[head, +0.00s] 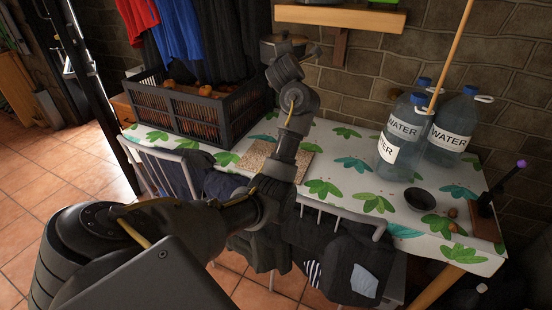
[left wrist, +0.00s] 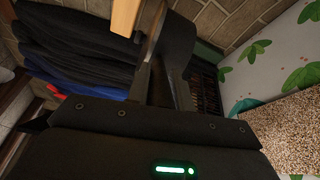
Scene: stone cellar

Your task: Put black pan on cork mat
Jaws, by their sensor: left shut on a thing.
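The black pan (head: 272,47) is held up in the air by my left gripper (head: 286,60), high above the table near the wall shelf. It is seen small and partly hidden by the gripper. In the left wrist view the left gripper is shut on a dark piece of the pan (left wrist: 176,45); which part it grips is hard to tell. The cork mat (head: 256,158) lies flat on the table below my arm, partly covered by the forearm in the head view. It also shows at the right of the left wrist view (left wrist: 285,125). My right gripper is not in view.
A black crate (head: 205,115) of round brown things stands left of the mat, with clothes hanging above. Several water bottles (head: 405,138), a small dark bowl (head: 420,199) and a black stand (head: 488,208) occupy the right. A wooden shelf (head: 342,17) juts from the brick wall. Chairs with clothes line the front.

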